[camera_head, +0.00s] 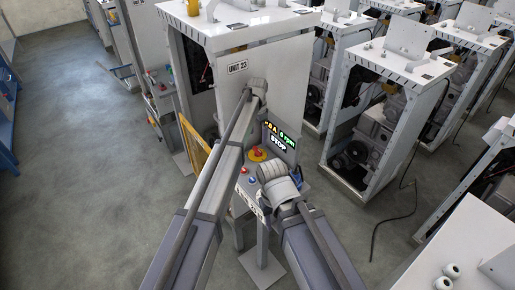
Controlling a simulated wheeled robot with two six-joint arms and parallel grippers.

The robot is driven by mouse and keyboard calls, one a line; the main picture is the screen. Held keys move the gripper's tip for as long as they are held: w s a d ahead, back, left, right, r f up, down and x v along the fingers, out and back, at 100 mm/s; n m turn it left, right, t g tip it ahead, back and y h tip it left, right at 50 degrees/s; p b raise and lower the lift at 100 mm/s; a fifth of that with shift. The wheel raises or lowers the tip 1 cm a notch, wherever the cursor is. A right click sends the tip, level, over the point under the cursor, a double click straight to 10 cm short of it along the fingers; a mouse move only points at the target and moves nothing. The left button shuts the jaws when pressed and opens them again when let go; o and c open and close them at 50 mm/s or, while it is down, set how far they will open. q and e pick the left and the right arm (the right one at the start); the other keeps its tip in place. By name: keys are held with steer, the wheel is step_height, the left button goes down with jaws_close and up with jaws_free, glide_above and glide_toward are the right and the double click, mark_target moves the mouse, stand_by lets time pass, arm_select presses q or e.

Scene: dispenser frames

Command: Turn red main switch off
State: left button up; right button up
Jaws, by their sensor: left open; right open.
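A red knob on a yellow base (257,154) shows on the control panel of the cabinet marked UNIT 23 (285,75). It looks like the red main switch, but its position is too small to read. A smaller red button (244,171) and a blue button (252,180) sit below it. My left gripper (258,86) is up in front of the cabinet's face, above the panel; its fingers are hard to make out. My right gripper (273,171) is just right of the buttons and hides part of the panel; its fingers are hard to see too.
A lit display (278,138) above the knob reads "0 rpm" and "STOP". A yellow guard (194,146) stands left of the panel. Open machine frames (375,130) fill the right side, with a cable (395,213) on the floor. The floor at left (85,170) is clear.

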mark_target(258, 149)
arm_select(q)
step_height(258, 149, down, 8)
steer(key=b, duration=0.7)
steer(key=shift+r, duration=0.2)
steer(key=c, duration=1.4)
